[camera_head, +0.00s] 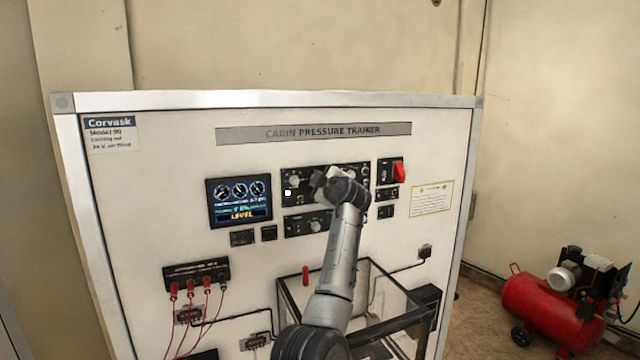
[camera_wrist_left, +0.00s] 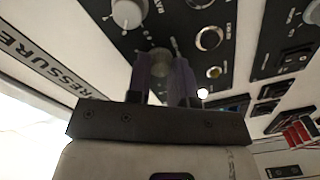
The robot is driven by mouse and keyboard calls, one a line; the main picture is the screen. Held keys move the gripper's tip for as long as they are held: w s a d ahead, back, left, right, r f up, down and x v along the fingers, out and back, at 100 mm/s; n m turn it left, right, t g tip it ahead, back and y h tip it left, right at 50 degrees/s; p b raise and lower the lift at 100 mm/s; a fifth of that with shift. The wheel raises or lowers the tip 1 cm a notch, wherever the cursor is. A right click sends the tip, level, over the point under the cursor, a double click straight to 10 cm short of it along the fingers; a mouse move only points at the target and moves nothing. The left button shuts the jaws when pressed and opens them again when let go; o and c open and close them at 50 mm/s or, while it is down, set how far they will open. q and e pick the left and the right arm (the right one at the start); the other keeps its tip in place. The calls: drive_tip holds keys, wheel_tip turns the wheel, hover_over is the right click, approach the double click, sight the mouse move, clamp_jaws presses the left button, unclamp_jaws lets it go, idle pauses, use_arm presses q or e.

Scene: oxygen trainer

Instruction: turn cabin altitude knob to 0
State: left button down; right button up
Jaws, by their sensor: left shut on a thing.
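The black control panel (camera_head: 300,200) with white knobs sits in the upper middle of the trainer's white face. My left gripper (camera_head: 320,182) reaches up to it from below and covers part of it. In the left wrist view, my left gripper's fingers (camera_wrist_left: 162,78) are closed around a pale round knob (camera_wrist_left: 158,60). Its pointer and scale are mostly hidden, so I cannot read its setting or confirm its label. Another pale knob (camera_wrist_left: 128,14) stands beside it, near lettering that seems to begin "RAT". My right gripper is in neither view.
A display (camera_head: 239,202) with three gauges and the word LEVEL is left of the panel. A red switch guard (camera_head: 399,172) is to the right. A clear box (camera_head: 398,280) projects below, beside my arm. A red compressor (camera_head: 545,305) stands on the floor at right.

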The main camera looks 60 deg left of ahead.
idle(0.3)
use_arm(q)
drive_tip(key=c, duration=1)
unclamp_jaws()
drive_tip(key=s+d+b, duration=0.2)
drive_tip(key=d+b, duration=0.2)
drive_tip(key=d, duration=0.9)
drive_tip(key=shift+d+r+b, duration=0.15)
drive_tip(key=shift+d+b, duration=0.15)
drive_tip(key=shift+b, duration=0.05)
